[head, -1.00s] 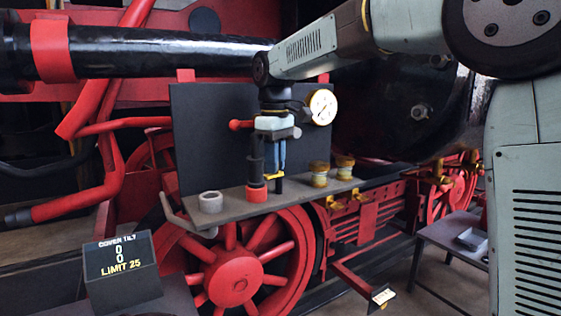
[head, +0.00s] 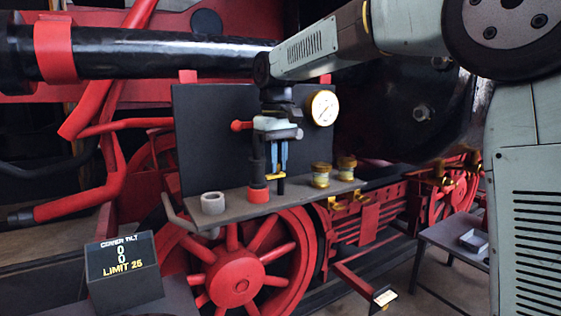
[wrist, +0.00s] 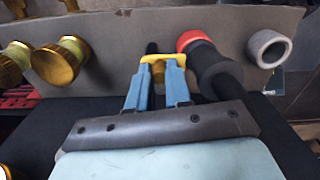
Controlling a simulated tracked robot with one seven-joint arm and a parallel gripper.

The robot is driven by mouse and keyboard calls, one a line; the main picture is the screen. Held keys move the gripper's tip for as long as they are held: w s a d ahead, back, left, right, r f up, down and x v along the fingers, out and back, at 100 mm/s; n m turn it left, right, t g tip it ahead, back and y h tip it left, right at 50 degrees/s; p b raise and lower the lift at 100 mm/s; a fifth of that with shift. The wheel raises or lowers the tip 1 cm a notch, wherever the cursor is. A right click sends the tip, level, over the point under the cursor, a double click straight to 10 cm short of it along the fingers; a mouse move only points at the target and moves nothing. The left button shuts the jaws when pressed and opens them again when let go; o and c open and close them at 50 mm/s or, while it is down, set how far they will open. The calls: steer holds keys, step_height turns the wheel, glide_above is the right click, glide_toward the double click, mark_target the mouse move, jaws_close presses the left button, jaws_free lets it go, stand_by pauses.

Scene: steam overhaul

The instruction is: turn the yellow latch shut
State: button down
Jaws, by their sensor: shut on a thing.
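The yellow latch (head: 274,176) sits on top of a short dark post on the grey shelf. It also shows in the wrist view (wrist: 159,58). My gripper (head: 277,170) points down at it, and its two blue fingers (wrist: 157,70) are closed on the latch, one on each side. The latch's far end and its pivot are partly hidden by the fingers. Just left of it stands a dark pipe (head: 257,160) with a red collar (head: 258,194) at its base.
A grey ring (head: 212,202) is left on the shelf (head: 300,196), and two brass fittings (head: 321,175) (head: 347,168) are on the right. A dark panel (head: 210,130) stands behind, with a round gauge (head: 323,107) at its right.

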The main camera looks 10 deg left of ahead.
steer(key=shift+w+d, duration=0.1)
steer(key=shift+w, duration=0.05)
steer(key=c, duration=1.1)
jaws_free()
steer(key=shift+o, duration=0.2)
steer(key=shift+r, duration=3.9)
steer(key=s+d+f+m+t, duration=0.2)
steer(key=s+d, duration=0.3)
steer(key=d, duration=0.5)
steer(key=s+d+f+m+t, duration=0.15)
steer(key=s+d, duration=0.35)
steer(key=d, duration=0.5)
steer(key=s+d+f+m+t, duration=0.2)
steer(key=s+d+f+m, duration=0.3)
steer(key=s+d+f, duration=0.6)
steer(key=shift+s+d+f, duration=0.35)
steer(key=shift+s+f, duration=0.15)
steer(key=shift+s, duration=0.6)
